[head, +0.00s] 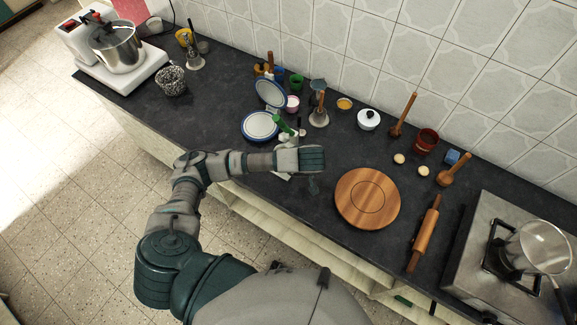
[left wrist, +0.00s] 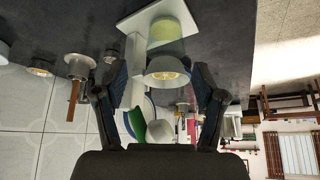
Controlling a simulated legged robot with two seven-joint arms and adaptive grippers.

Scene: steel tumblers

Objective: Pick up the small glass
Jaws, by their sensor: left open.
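A small see-through glass (left wrist: 168,68) shows in the left wrist view, with a pale rim and a yellow-green far end by a white board (left wrist: 138,17). My left gripper (left wrist: 161,80) is open, with one dark finger on each side of the glass. I see no clear contact between fingers and glass. In the head view my left gripper (head: 313,159) is over the counter near its front edge and hides most of what lies under it. The glass cannot be made out there. My right gripper is not in view.
On the dark counter (head: 220,105), a blue-rimmed plate (head: 260,126), a green object (head: 283,125) and a wooden-handled tool (head: 318,116) stand behind my gripper. A round wooden board (head: 367,198), a rolling pin (head: 424,235) and a stove (head: 490,215) are to the right.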

